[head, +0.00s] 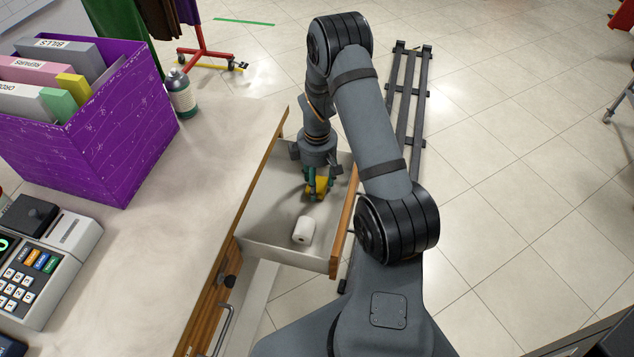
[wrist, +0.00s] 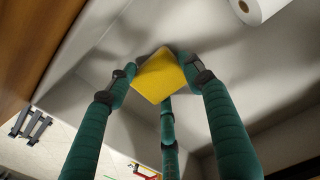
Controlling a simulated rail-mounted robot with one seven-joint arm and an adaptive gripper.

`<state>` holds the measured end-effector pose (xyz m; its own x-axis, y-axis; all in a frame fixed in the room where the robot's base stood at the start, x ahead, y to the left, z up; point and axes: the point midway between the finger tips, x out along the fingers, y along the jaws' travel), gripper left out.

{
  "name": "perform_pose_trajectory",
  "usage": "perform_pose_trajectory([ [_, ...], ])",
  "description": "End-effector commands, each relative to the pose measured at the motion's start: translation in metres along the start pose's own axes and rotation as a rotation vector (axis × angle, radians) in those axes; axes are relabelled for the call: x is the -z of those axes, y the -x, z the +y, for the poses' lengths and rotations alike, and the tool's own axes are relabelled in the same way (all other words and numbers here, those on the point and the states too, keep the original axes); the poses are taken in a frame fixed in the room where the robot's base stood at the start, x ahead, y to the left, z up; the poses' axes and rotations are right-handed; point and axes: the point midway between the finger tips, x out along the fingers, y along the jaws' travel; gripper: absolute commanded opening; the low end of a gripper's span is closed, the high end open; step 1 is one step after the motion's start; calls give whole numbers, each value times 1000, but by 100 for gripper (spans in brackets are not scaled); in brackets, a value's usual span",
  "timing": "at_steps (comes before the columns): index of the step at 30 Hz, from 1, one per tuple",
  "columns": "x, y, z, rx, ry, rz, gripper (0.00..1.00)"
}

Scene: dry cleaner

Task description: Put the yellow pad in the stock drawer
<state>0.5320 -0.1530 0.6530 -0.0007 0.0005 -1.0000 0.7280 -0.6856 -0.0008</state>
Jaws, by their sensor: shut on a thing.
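The stock drawer (head: 272,233) is pulled open from the counter, with pale inner walls and a wooden front. My gripper (head: 318,187) is over the far part of the drawer, pointing down. It is shut on the yellow pad (head: 321,185). In the wrist view the yellow pad (wrist: 160,76) is pinched between the green fingers of my gripper (wrist: 163,78), against the pale drawer interior. I cannot tell whether the pad touches the drawer bottom.
A white roll (head: 303,230) lies in the near part of the drawer. A red-footed rack (head: 205,50) stands behind.

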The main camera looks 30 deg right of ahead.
Motion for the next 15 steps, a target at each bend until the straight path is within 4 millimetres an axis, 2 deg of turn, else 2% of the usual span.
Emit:
perform_pose_trajectory([
  [11,0,-6,0,0,-1,0,30],
  [12,0,-6,0,0,-1,0,51],
  [15,0,-4,0,0,-1,0,57],
])
